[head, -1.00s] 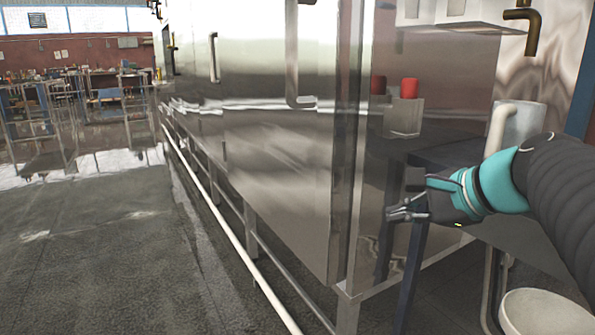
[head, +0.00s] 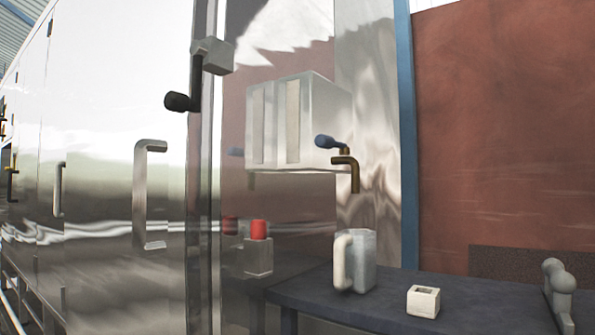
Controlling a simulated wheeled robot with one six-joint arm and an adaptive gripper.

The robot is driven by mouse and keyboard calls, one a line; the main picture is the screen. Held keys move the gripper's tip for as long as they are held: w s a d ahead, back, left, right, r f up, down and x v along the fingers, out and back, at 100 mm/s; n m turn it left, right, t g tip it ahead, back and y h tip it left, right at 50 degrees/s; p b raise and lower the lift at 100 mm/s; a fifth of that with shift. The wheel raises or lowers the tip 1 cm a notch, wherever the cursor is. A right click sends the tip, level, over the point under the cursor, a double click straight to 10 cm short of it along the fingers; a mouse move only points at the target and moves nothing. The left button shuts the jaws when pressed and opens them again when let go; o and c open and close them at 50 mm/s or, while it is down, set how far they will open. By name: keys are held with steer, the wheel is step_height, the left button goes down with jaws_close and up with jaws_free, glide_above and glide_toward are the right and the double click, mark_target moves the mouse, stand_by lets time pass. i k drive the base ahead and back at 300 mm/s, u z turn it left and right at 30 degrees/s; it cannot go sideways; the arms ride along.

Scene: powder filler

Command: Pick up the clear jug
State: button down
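The clear jug (head: 362,262) stands upright on a dark blue-grey table (head: 318,293), close beside the shiny metal machine. Its pale handle (head: 342,262) is on its left side. The jug looks whitish and translucent, and I cannot tell whether anything is in it. My gripper is not in view.
A small white block with a dark recess (head: 423,301) sits right of the jug. A grey rounded fixture (head: 560,292) stands at the table's right. A brass tap with a blue handle (head: 346,168) juts out above the jug. A red button (head: 259,230) is on the machine's side.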

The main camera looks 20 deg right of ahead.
mark_target(355, 250)
steer(key=u, duration=0.05)
steer(key=k, duration=1.1)
steer(key=z, duration=0.35)
steer(key=i, duration=0.6)
steer(key=z, duration=0.2)
